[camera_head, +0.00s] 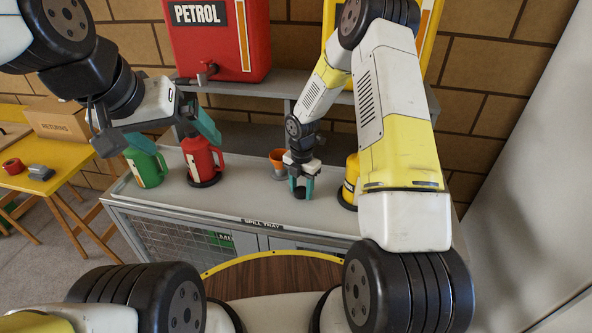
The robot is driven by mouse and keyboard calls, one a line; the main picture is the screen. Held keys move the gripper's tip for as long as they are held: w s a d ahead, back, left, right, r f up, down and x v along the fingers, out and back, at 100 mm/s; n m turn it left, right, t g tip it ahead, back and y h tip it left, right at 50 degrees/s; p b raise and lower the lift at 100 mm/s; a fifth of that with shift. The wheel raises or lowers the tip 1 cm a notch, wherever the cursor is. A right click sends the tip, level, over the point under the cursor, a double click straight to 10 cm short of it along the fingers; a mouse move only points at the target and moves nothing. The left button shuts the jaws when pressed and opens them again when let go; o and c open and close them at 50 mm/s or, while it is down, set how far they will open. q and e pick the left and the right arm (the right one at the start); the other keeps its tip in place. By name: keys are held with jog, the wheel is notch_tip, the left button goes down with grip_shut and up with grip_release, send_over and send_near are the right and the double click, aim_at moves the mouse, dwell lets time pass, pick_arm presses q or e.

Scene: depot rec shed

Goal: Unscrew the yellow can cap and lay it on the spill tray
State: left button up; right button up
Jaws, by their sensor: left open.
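The yellow can (349,182) stands on the grey counter at the right, largely hidden behind my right arm; its top is hard to make out. The counter's front edge carries a label reading spill tray (262,223). My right gripper (300,190) points down over the grey surface, left of the yellow can. A small dark round piece, seemingly the cap (299,193), sits between its teal fingers, at or just above the surface. My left gripper (160,145) is open and empty, its fingers wide apart near the green can (148,170) and red can (201,163).
An orange cup (278,158) stands just behind my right gripper. A red petrol tank (218,45) with a tap (207,72) stands on the shelf behind. A yellow table (62,178) at the left holds a returns box (66,119) and a red tape roll (12,166).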

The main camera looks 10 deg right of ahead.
jog(key=shift+o, duration=1.1)
jog(key=shift+r, duration=0.15)
notch_tip(320, 180, up, 12)
notch_tip(320, 180, up, 7)
jog(key=m+t, duration=0.1)
jog(key=m, duration=0.3)
send_over(301, 190)
jog(key=s+d, duration=0.2)
jog(key=s+d+r+m+t+y, duration=0.1)
jog(key=s+r+m+t, duration=0.1)
jog(key=s+r+m, duration=0.7)
jog(key=s+d+r+m+t+y, duration=0.1)
jog(key=s+r+m+t, duration=0.2)
jog(key=s+r+m, duration=0.6)
jog(key=s+m, duration=0.5)
jog(key=shift+s+r, duration=0.15)
jog(key=shift+r, duration=0.05)
